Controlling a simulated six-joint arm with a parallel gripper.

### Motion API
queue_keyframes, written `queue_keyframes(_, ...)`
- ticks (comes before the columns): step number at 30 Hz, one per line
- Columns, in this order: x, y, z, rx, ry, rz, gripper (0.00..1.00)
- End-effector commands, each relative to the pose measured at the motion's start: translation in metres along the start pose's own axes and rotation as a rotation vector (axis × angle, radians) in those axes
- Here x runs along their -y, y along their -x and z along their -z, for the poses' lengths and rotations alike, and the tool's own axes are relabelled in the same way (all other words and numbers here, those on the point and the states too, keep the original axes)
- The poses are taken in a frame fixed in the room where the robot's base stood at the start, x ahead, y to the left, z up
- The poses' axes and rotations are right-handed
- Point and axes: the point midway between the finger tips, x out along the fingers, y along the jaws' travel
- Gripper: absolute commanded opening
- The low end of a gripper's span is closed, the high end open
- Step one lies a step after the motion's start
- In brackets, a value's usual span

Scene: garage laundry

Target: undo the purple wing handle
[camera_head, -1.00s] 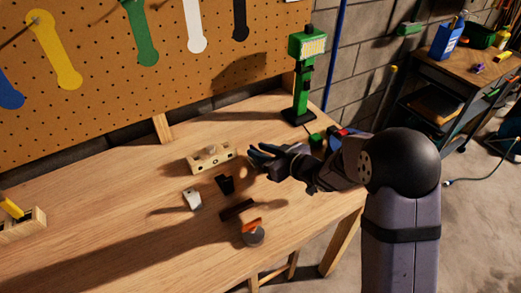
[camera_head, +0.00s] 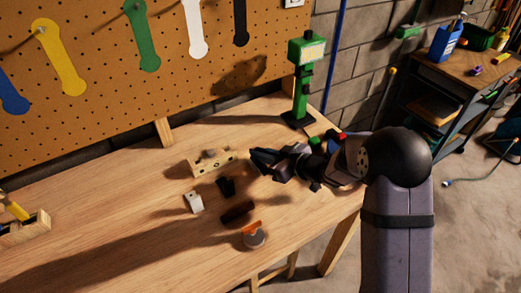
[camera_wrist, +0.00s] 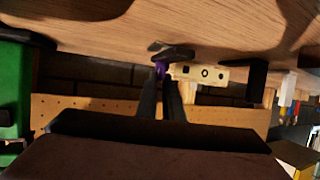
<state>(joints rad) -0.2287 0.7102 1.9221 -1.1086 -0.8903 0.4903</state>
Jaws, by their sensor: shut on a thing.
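A small purple piece, the wing handle (camera_wrist: 160,69), shows in the wrist view at the fingertips, at the left end of a pale wooden block (camera_wrist: 222,75) with a dark round hole. In the head view the block (camera_head: 197,168) lies on the workbench, and my gripper (camera_head: 256,162) is just to its right. My gripper also shows in the wrist view (camera_wrist: 161,84), with its two dark fingers close together around the purple piece. Most of the handle is hidden by the fingers, and I cannot see the purple in the head view.
On the workbench (camera_head: 120,205) near the block are a black piece (camera_head: 226,187), a white piece (camera_head: 194,203), a dark bar (camera_head: 238,212) and a grey round piece with an orange top (camera_head: 254,238). A green stand (camera_head: 300,95) is behind my gripper. The bench's left middle is clear.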

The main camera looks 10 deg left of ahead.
Motion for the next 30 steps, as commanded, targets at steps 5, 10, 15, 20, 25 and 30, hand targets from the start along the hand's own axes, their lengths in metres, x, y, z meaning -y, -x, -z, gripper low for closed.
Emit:
queue_keyframes(5,-0.0036,0.0023,0.0004,0.008,0.041,0.111,0.0)
queue_keyframes(10,-0.0055,0.0008,-0.0018,0.007,0.085,0.216,0.0)
queue_keyframes(15,-0.0066,-0.0006,-0.0036,0.007,0.121,0.302,0.0)
queue_keyframes(20,-0.0074,-0.0013,-0.0048,0.009,0.144,0.357,0.0)
queue_keyframes(25,-0.0076,-0.0015,-0.0053,0.01,0.156,0.387,0.0)
queue_keyframes(30,-0.0073,-0.0014,-0.0061,0.012,0.159,0.396,0.0)
